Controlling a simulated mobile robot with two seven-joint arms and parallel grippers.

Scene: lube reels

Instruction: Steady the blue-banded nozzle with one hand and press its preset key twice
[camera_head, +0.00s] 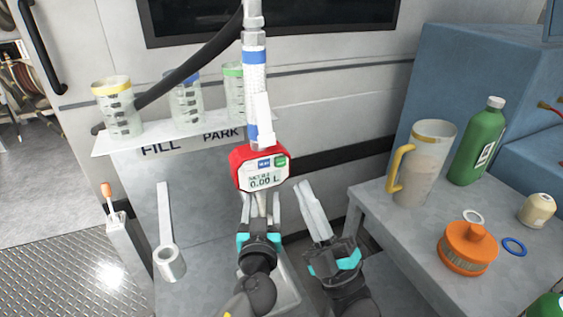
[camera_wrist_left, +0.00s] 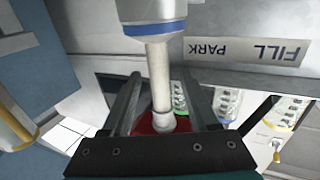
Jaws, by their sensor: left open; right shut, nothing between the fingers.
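The blue-banded nozzle (camera_head: 257,95) hangs upright in the head view, with blue bands on its white upper part. Its red meter housing (camera_head: 238,164) has a display reading 0.00 L, with a blue key (camera_head: 265,163) and a green key (camera_head: 281,161) above; their lettering is too small to read. My left gripper (camera_head: 261,205) is open just below the housing, its fingers on either side of the thin spout. In the left wrist view, the pale tube (camera_wrist_left: 160,75) stands between the open fingers, gaps at both sides. My right gripper (camera_head: 311,208) is shut and empty, right of and below the housing.
A shelf marked FILL and PARK (camera_head: 180,140) holds several banded beakers at left. The grey table (camera_head: 400,232) at right carries a yellow-handled jug (camera_head: 423,165), a green bottle (camera_head: 480,145) and an orange-capped item (camera_head: 468,245). A dark hose (camera_head: 190,66) runs behind the nozzle.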

